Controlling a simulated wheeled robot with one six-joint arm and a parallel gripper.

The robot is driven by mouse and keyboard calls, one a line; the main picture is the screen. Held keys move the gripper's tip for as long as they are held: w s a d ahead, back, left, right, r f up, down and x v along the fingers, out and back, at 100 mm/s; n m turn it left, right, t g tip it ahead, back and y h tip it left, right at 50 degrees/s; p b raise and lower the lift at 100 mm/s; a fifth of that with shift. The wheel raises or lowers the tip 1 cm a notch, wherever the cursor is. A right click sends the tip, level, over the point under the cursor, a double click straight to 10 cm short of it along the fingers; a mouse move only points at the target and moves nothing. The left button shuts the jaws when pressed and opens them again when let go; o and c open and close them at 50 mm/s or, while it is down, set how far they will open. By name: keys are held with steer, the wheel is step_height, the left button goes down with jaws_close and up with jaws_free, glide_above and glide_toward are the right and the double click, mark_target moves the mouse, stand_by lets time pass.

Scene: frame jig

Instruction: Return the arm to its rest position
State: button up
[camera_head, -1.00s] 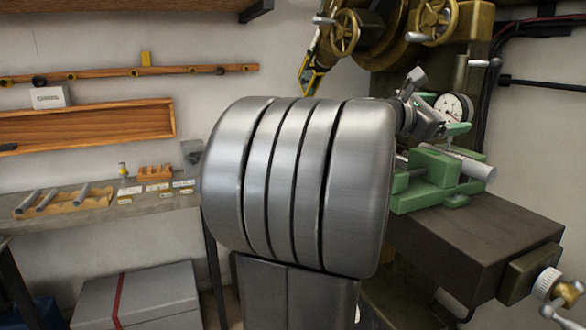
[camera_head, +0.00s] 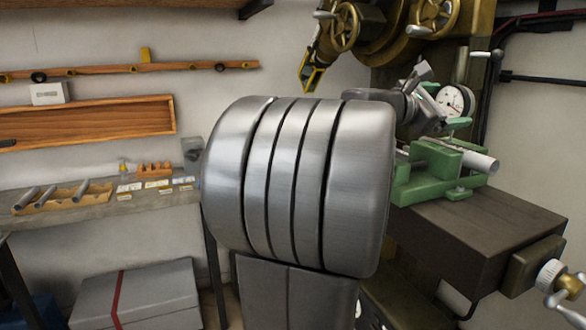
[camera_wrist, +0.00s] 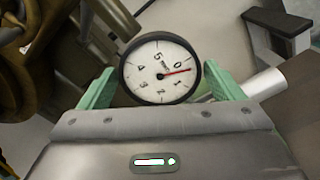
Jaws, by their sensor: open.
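My gripper shows in the wrist view (camera_wrist: 159,68) with its two green fingers spread apart. A round white dial gauge (camera_wrist: 160,75) with a black rim and a red needle appears between the fingers. The gauge (camera_head: 455,102) also shows in the head view, above a green vise (camera_head: 437,165). A bright metal cylinder (camera_head: 479,160) lies in the vise, and its right end sticks out. My large grey arm link fills the middle of the head view and hides part of the vise's left side and the rest of the arm.
The vise stands on a dark machine table (camera_head: 485,232) with a crank at its right end. Brass handwheels (camera_head: 345,25) hang above. At left, a grey bench (camera_head: 95,212) holds a wooden rack (camera_head: 62,197) with several rods. A grey case (camera_head: 140,295) sits below.

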steer(key=shift+w+r+n+p, duration=0.1)
steer(key=shift+r+n+p, duration=0.1)
steer(key=shift+n+p, duration=0.3)
steer(key=shift+a+r+n+p, duration=0.1)
steer(key=shift+n+p, duration=0.6)
steer(key=shift+p, duration=0.15)
steer(key=n+p, duration=0.4)
steer(key=p, duration=0.1)
steer(key=n+p, duration=0.3)
steer(key=p, duration=0.1)
steer(key=shift+n, duration=0.3)
steer(key=shift+f+n+p, duration=0.2)
steer(key=shift+n+p, duration=0.7)
steer(key=shift+f, duration=0.1)
